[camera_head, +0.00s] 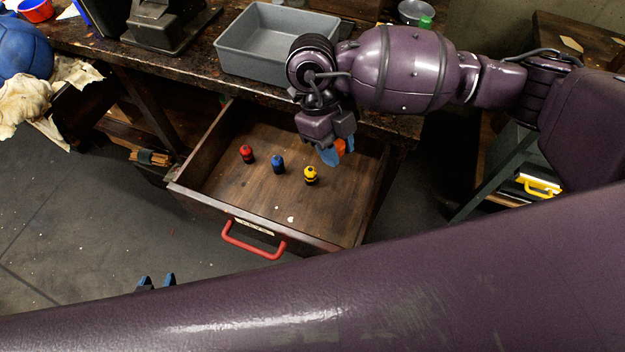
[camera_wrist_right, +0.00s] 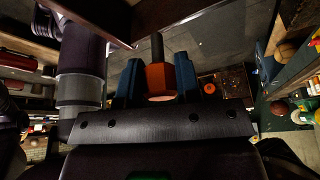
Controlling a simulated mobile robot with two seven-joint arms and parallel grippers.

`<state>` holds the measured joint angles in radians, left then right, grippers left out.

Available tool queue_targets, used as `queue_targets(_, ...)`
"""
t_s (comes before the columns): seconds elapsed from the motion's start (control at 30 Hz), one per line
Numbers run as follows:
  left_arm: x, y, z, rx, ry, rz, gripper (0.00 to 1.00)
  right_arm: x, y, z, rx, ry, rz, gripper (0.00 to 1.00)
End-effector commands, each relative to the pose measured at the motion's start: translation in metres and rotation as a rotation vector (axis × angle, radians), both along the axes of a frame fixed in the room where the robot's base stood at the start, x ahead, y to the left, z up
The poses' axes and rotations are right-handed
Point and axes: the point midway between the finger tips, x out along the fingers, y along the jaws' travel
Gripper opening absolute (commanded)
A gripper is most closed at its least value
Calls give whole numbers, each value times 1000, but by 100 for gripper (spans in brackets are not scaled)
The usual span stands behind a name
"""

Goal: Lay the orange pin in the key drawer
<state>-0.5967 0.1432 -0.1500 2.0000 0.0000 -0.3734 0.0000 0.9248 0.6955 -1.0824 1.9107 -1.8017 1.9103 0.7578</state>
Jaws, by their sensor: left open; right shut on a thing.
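The key drawer (camera_head: 335,222) is pulled out below the workbench, with a red handle on its front. My right gripper (camera_head: 334,155) is over the drawer's back right part, its blue fingers shut on the orange pin (camera_head: 340,147). In the right wrist view the orange pin (camera_wrist_right: 158,82) sits between the two fingers, its dark end pointing away from the palm. Whether it touches the drawer floor, I cannot tell. My left gripper (camera_head: 156,282) shows only its blue fingertips, open, in front of the drawer at lower left; the rest is hidden behind my arm.
A red pin (camera_head: 247,154), a blue pin (camera_head: 278,164) and a yellow pin (camera_head: 311,175) stand in the drawer. A grey tray (camera_head: 240,62) is on the workbench above. The drawer's front right floor is mostly clear, with small pale specks.

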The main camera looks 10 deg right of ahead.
Motion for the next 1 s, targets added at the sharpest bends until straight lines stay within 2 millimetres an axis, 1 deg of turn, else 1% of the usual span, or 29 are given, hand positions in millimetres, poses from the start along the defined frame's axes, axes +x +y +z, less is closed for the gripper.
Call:
queue_targets(0.03, 0, 0, -2, 0, 1, -1, 43, -1, 0, -12, -1, 6, 0, 10)
queue_targets(0.3, 2, -1, -8, 1, 4, -4, 43, -1, 0, -72, -2, 7, 1, 10)
queue_targets(0.5, 3, -2, -13, 1, 6, -6, 43, -1, 0, -115, 0, 6, 2, 10)
queue_targets(0.6, 3, -2, -15, 0, 6, -7, 43, -1, 0, -131, -2, 5, 3, 10)
queue_targets(0.7, 4, -3, -15, 0, 5, -8, 43, -1, 0, -141, 0, 4, 3, 10)
queue_targets(0.9, 4, -3, -16, 0, 6, -8, 43, 0, 0, -150, -1, 2, 4, 10)
queue_targets(1.0, 3, -3, -19, -1, 10, -8, 43, -1, 0, -161, -2, 5, 3, 10)
